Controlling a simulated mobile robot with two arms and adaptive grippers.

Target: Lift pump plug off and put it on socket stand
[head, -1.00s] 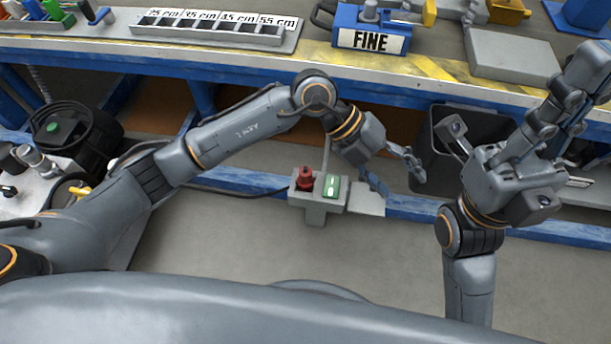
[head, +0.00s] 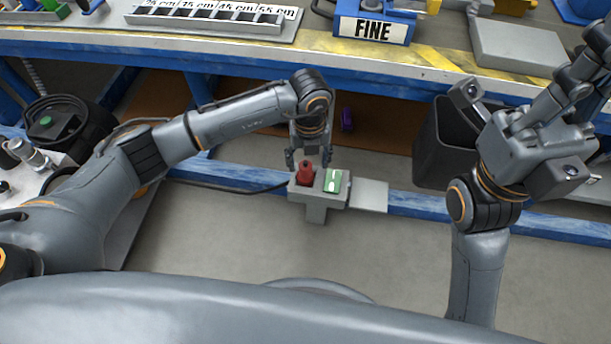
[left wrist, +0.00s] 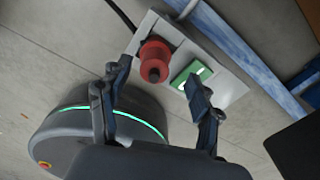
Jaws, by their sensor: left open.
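A red plug (head: 305,174) stands upright on the left part of a small grey stand (head: 316,213). A green-and-white switch or socket (head: 332,182) sits beside it on the same stand. My left gripper (head: 308,159) is open just above and behind the red plug, pointing down. In the left wrist view, the red plug (left wrist: 154,62) shows beyond the spread fingertips (left wrist: 159,76), nearer the left one, with nothing visibly held. The green piece (left wrist: 191,74) lies near the right fingertip. My right gripper (head: 588,72) is raised at the upper right; its opening is unclear.
A dark cable (head: 225,189) runs to the stand from the left. A blue rail (head: 420,205) passes behind it. A dark bin (head: 430,145) stands right. The workbench edge (head: 300,50) is above. A black round device (head: 60,130) is at left. Floor in front is clear.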

